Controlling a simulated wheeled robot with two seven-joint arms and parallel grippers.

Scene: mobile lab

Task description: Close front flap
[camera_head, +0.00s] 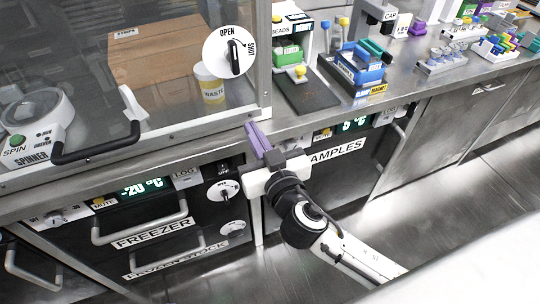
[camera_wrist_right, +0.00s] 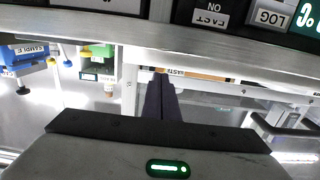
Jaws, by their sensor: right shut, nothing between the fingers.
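The front flap is a clear pane in a pale frame (camera_head: 190,128) on the cabinet at the left of the head view. A dark bar handle (camera_head: 100,148) sits low on it, and a round OPEN/SHUT dial (camera_head: 233,50) shows at its upper right. In the wrist view the flap's frame (camera_wrist_right: 225,85) runs beyond my fingertips. My right gripper (camera_head: 251,127) is shut and empty, with its purple fingers pointing at the flap's lower right corner. I cannot tell whether they touch it or whether the flap is fully closed. My left gripper is not in view.
Behind the pane are a cardboard box (camera_head: 150,55), a waste jar (camera_head: 210,85) and a spinner (camera_head: 35,125). Blue bins (camera_head: 355,65) and a dark mat (camera_head: 310,95) are on the bench to the right. Freezer handles (camera_head: 135,228) jut out below. The floor (camera_head: 480,185) is clear.

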